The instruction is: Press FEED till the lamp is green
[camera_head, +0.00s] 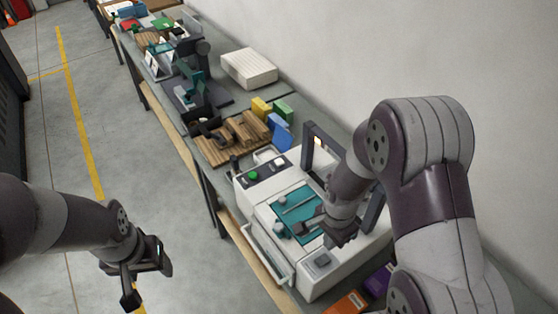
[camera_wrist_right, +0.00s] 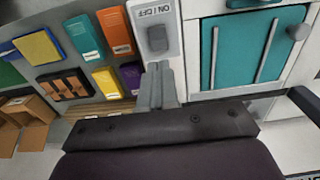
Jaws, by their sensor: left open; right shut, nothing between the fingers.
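The machine (camera_head: 325,278) is a white box with a teal panel (camera_head: 290,205) on the bench. Its dark strip carries a green round button or lamp (camera_head: 252,175). A small orange-white light (camera_head: 318,142) glows on the dark upright frame. I cannot read a FEED label. My right gripper (camera_head: 303,229) is shut and empty over the teal panel's near end. In the right wrist view its fingers (camera_wrist_right: 159,84) end close to a grey rocker switch (camera_wrist_right: 157,38) marked ON / OFF; contact cannot be told. My left gripper (camera_head: 147,284) is open and empty over the floor, left of the bench.
A wooden block rack (camera_head: 225,142) and yellow, green and blue boxes (camera_head: 280,134) stand behind the machine. Orange and purple packs (camera_head: 347,304) lie at its near side. In the wrist view, several coloured packs (camera_wrist_right: 115,30) lie beside the switch. The wall bounds the right.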

